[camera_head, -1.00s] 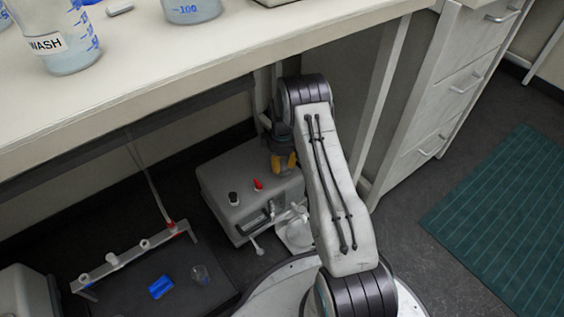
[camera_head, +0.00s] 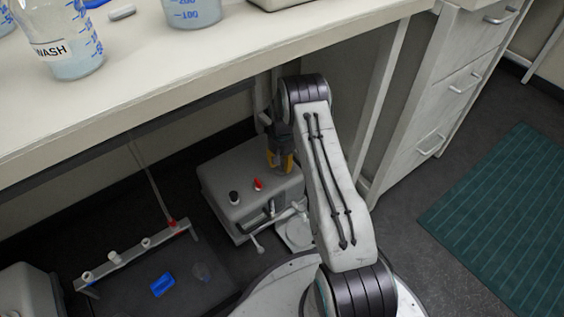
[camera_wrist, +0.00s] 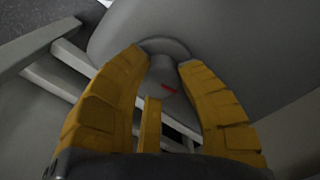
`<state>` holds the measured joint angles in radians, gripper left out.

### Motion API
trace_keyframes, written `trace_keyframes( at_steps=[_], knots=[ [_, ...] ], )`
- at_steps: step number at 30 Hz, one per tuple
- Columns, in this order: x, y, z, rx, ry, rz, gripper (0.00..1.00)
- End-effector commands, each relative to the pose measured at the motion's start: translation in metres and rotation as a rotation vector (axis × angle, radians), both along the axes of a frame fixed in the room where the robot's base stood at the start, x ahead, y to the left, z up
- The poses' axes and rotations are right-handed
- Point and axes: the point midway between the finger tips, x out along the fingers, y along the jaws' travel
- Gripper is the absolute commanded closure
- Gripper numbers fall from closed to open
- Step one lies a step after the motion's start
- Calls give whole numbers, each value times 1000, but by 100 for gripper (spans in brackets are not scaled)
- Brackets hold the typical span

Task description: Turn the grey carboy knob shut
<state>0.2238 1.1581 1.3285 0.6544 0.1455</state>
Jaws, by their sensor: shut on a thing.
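The grey carboy (camera_head: 226,172) stands on the floor under the bench. In the wrist view, the grey knob (camera_wrist: 162,72) shows a small red mark and sits on a round base against the carboy's grey body (camera_wrist: 215,28). My gripper (camera_wrist: 161,60) has its yellow fingers on either side of the knob, shut on it. A black knob (camera_head: 234,197) and a red knob (camera_head: 258,184) stand on the carboy's top.
A white-grey bench (camera_head: 200,75) with beakers overhangs the carboy. A rack bar (camera_head: 128,254) with several fittings and a blue piece (camera_head: 162,285) are at left. A drawer cabinet (camera_head: 445,100) stands right. A teal mat (camera_head: 510,220) lies on the floor.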

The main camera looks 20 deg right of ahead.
Motion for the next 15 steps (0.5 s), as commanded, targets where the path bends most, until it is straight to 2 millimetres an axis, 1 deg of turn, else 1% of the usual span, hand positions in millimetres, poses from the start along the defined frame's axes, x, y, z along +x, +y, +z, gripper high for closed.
trace_keyframes(
  at_steps=[6,15],
  knots=[
    [-1,1,-2,1,4,-130,98],
    [-1,1,-2,1,4,-222,98]
  ],
)
